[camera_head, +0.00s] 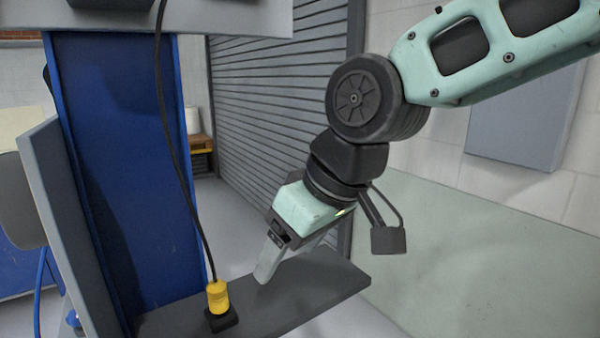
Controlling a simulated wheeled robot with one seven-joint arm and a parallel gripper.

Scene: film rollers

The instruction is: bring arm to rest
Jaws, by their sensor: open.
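My arm (500,50) comes in from the upper right, with pale green links and a dark round joint. It bends down to my gripper (268,270), which points down and to the left. The gripper is open, and no object shows between its fingers. One pale finger shows clearly; the other is mostly hidden. The fingertip is over or near the grey shelf (320,286); I cannot tell whether it touches.
A yellow plug (217,297) on a black cable stands on the shelf, left of my gripper. A blue panel (120,160) and a grey side plate (62,220) rise at left. A slatted shutter (270,110) stands behind. Floor at lower right looks clear.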

